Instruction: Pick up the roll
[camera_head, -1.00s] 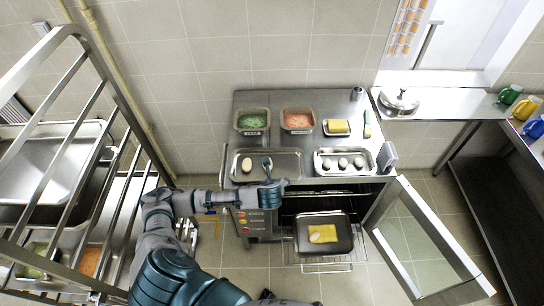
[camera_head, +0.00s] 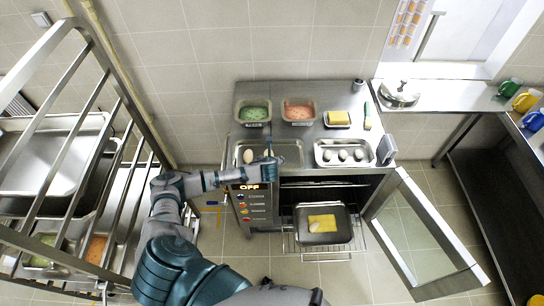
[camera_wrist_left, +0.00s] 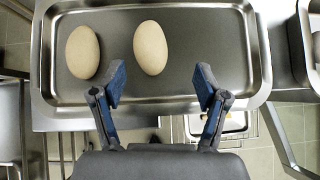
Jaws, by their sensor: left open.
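Two smooth pale rolls lie side by side in a shallow metal tray in the left wrist view: the left roll (camera_wrist_left: 82,52) and the right roll (camera_wrist_left: 150,48). The tray (camera_wrist_left: 215,50) also shows in the head view (camera_head: 293,147), where one roll (camera_head: 249,156) is visible and the other is hidden behind my gripper. My left gripper (camera_wrist_left: 159,80) is open and empty. Its fingertips are at the near end of the right roll, one on each side and apart from it. In the head view the gripper (camera_head: 270,157) is over the tray's near edge. My right gripper is not seen.
A second tray (camera_head: 320,143) with several rolls stands to the right. Containers of green (camera_head: 254,113) and red (camera_head: 298,112) food stand behind. Below, the oven door (camera_head: 420,230) hangs open beside a pulled-out pan (camera_head: 343,238). A rack (camera_head: 118,80) stands left.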

